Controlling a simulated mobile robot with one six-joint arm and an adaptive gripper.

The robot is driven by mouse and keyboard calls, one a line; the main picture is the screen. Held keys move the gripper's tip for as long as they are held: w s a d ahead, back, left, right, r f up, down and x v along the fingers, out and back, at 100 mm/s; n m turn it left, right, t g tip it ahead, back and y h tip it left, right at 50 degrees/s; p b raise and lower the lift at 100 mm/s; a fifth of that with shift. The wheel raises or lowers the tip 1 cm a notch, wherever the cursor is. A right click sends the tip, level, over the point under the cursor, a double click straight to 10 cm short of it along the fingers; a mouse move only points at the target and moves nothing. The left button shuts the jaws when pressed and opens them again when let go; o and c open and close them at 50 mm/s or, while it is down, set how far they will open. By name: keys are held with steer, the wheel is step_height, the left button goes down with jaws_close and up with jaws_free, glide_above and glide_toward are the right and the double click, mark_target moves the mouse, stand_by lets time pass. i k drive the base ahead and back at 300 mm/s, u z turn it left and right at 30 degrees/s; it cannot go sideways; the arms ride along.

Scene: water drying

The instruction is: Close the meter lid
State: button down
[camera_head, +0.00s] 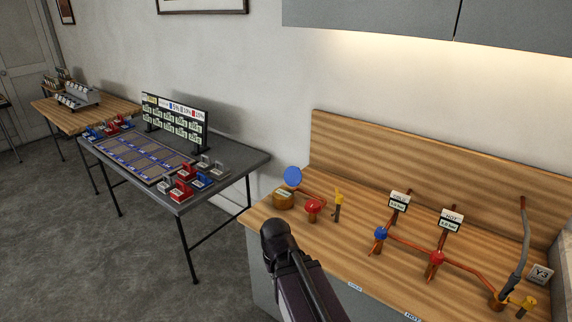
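The meter (283,201) is a round brass-coloured body with a pale face, near the left end of the wooden counter. Its lid appears to be the blue disc (292,177), which stands raised above the back of the meter, so the lid is open. A dark part of my arm reaches up from the bottom edge in front of the counter, its rounded black end below the meter in the picture. A gap shows between this end and the meter. No gripper fingers can be made out.
A red valve (313,206) and a yellow-handled fitting (338,204) stand right of the meter. Farther right are copper pipes with blue (381,233) and red (437,257) valves and tags. A grey table (233,160) with blocks stands left. Grey cabinets (370,18) hang above.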

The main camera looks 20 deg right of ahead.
mark_target(292, 176)
steer(key=u, duration=0.2)
steer(key=i, duration=1.05)
steer(key=z, duration=0.55)
